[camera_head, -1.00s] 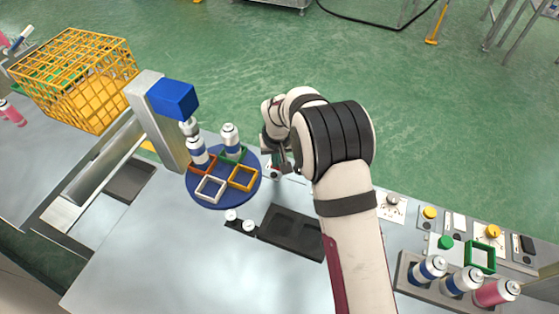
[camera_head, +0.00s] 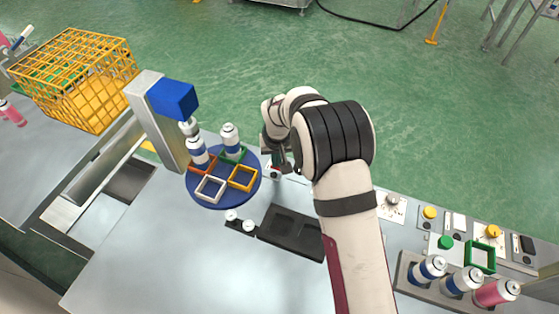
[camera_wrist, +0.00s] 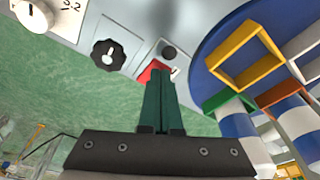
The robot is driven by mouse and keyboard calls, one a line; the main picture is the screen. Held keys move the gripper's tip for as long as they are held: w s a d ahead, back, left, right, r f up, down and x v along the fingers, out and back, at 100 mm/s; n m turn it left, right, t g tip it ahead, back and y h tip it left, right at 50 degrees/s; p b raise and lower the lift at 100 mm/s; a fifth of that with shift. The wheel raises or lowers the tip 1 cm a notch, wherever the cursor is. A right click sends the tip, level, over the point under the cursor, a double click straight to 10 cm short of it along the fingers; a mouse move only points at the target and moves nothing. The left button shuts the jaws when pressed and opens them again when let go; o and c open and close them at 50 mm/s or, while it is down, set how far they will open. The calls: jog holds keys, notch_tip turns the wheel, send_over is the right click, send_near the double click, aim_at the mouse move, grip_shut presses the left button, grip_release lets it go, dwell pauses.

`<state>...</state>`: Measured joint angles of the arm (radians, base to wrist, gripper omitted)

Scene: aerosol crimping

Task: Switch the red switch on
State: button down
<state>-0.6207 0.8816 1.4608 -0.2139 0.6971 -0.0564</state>
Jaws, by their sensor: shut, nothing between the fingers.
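The red switch (camera_wrist: 152,70) shows in the wrist view on a light panel, partly hidden behind the tips of my gripper. My gripper (camera_wrist: 161,74) has its two green fingers together, with nothing held between them. The tips overlap the switch in this view; I cannot tell whether they touch it or which way it is set. In the head view my gripper (camera_head: 281,172) points down at the panel just right of the blue turntable, and my arm hides much of that area.
A black knob (camera_wrist: 108,55) and a dark round button (camera_wrist: 168,52) flank the switch. The blue turntable (camera_head: 222,199) with coloured square frames and cans stands close by. A black tray (camera_head: 292,233) lies in front. A can rack (camera_head: 412,278) is at the right.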

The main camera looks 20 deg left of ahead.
jog(key=shift+f, duration=0.5)
dwell(0.3)
notch_tip(320, 180, up, 11)
jog(key=shift+f, duration=0.2)
dwell(0.7)
jog(key=s+d+r+m, duration=0.2)
jog(key=d+r, duration=0.2)
jog(key=d, duration=0.2)
jog(key=s+d+r+m, duration=0.1)
jog(key=s+d+r, duration=0.2)
jog(key=d, duration=0.3)
jog(key=s+d+r+m+g, duration=0.2)
jog(key=s+d+r+m, duration=0.25)
jog(key=s+d, duration=0.7)
jog(key=s+d+f+m, duration=0.1)
jog(key=s+m, duration=0.1)
jog(key=s, duration=0.4)
jog(key=s+d+f+m, duration=0.1)
jog(key=s+m, duration=0.1)
jog(key=s, duration=0.5)
jog(key=shift+d+f+y, duration=0.3)
jog(key=shift+d+y, duration=0.1)
